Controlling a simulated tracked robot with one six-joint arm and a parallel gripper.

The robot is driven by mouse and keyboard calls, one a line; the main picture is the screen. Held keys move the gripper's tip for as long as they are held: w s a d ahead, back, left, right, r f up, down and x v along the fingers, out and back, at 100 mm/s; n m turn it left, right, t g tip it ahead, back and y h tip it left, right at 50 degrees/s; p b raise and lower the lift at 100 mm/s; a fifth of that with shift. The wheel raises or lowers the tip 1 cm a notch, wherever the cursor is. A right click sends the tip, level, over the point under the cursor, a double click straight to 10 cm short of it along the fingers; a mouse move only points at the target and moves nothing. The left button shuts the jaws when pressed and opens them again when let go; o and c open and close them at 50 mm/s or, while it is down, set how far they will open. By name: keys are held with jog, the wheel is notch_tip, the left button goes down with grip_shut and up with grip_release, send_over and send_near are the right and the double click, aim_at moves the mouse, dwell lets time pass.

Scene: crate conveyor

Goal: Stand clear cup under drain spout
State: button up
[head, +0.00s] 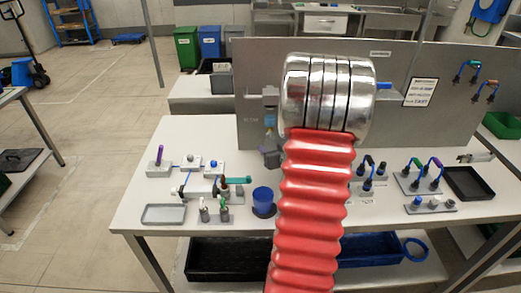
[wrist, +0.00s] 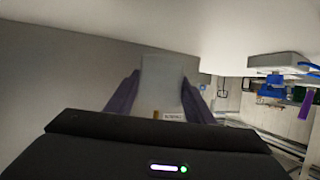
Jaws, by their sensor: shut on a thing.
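My gripper (wrist: 160,82) shows in the wrist view with its two dark fingers on either side of a pale, see-through clear cup (wrist: 162,90). It is shut on the cup. In the head view my red ribbed arm hides most of the gripper and I cannot make out the cup surely. A grey spout-like fitting (head: 270,95) stands out from the grey panel, just left of my arm. I cannot tell for sure that it is the drain spout, nor how far the cup is from it.
The grey panel (head: 420,125) closes off the back. The table's front left has some free room.

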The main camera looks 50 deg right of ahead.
jog(key=shift+w+d, duration=0.2)
jog(key=shift+w, duration=0.1)
jog(key=shift+w+d, duration=0.15)
jog(key=shift+w, duration=0.1)
jog(key=f, duration=0.3)
jog(key=shift+w+d+f, duration=0.1)
jog(key=shift+w+d, duration=0.15)
jog(key=shift+w, duration=0.1)
jog(key=shift+w+a+f, duration=0.1)
jog(key=shift+w+a, duration=0.05)
jog(key=shift+w, duration=0.05)
jog(key=shift+f, duration=0.1)
jog(key=o, duration=1)
jog(key=shift+s, duration=0.1)
